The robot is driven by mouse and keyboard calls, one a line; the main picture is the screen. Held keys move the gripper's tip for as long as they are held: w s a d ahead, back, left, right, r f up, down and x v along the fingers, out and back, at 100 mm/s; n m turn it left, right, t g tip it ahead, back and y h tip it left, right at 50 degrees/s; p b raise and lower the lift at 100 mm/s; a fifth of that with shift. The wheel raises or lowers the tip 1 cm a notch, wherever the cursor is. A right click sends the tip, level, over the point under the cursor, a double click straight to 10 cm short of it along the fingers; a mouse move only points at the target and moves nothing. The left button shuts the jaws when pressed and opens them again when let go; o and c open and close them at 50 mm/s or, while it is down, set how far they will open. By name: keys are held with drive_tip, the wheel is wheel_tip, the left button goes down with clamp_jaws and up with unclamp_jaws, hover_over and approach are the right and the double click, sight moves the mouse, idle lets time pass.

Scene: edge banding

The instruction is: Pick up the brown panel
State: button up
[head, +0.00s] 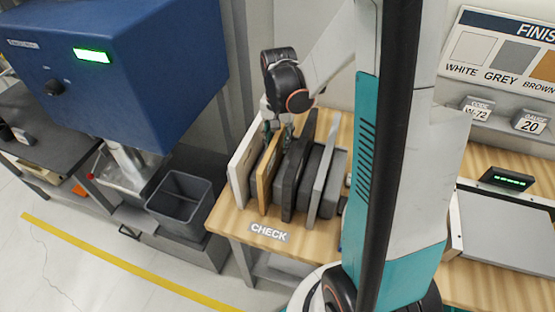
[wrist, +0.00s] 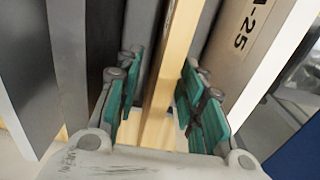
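The brown panel (head: 265,178) stands upright on edge on the wooden table, between a white panel (head: 243,166) and dark grey slabs (head: 291,185) in the head view. My gripper (head: 281,128) is over the top far part of this row. In the wrist view the brown panel (wrist: 174,62) runs between the teal finger pads of my gripper (wrist: 158,98). The fingers are spread, with a visible gap on each side of the panel. My gripper is open and holds nothing. The panel's far end is partly hidden by my gripper in the head view.
A grey panel (head: 327,182) stands at the right of the row. In the wrist view a marked panel (wrist: 240,45) is close to the right fingers. A blue machine (head: 130,75) and a grey bin (head: 181,204) are at the left. The CHECK label (head: 268,232) marks the table's front edge.

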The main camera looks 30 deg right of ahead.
sight(278, 159)
wheel_tip(278, 159, down, 3)
drive_tip(key=shift+a+f, duration=0.1)
drive_tip(key=shift+f, duration=0.05)
clamp_jaws()
idle(0.4)
